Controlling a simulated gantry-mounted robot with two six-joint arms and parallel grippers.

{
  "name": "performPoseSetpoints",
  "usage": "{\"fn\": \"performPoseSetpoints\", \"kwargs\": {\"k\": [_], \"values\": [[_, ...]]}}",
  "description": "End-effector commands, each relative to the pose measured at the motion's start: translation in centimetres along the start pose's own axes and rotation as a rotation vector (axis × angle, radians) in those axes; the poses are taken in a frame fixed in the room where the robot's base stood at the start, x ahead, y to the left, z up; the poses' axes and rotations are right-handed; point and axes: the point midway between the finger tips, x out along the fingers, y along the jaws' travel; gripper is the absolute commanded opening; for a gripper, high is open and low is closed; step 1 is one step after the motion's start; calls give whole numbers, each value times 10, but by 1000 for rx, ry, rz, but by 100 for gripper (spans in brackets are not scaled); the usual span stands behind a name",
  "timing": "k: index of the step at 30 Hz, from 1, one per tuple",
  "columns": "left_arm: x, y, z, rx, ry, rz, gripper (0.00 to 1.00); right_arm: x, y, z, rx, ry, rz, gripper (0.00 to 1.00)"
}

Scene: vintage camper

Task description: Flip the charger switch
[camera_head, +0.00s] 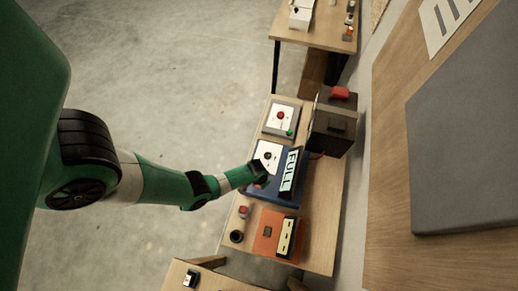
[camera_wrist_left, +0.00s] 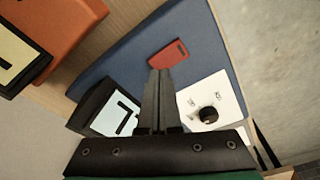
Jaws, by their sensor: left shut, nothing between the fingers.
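A blue unit (camera_head: 284,195) on the wooden bench carries a tilted display (camera_head: 288,172) reading "FULL", a white panel (camera_head: 268,153) with a dark round switch, and a red part. In the left wrist view the blue base (camera_wrist_left: 200,42), the red part (camera_wrist_left: 168,54), the white panel (camera_wrist_left: 222,90), its dark switch (camera_wrist_left: 208,114) and the display (camera_wrist_left: 112,112) all show. My left gripper (camera_head: 262,172) is shut and empty over this unit. In the left wrist view its fingertips (camera_wrist_left: 159,74) point at the red part's lower edge; I cannot tell if they touch. My right gripper is out of view.
An orange unit (camera_head: 266,228) with a yellow display stands on the bench's near side, beside a red button (camera_head: 243,211). A white box (camera_head: 281,117) with red and green buttons and a dark box (camera_head: 332,125) stand beyond. Open floor lies left.

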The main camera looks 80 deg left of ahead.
Motion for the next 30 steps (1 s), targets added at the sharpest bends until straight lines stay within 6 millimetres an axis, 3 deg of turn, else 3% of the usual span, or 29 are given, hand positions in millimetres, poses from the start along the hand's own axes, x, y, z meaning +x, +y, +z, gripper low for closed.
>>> {"fn": "performPoseSetpoints", "kwargs": {"k": [30], "values": [[15, 0, 2, 0, 0, 0, 0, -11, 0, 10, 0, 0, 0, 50]]}}
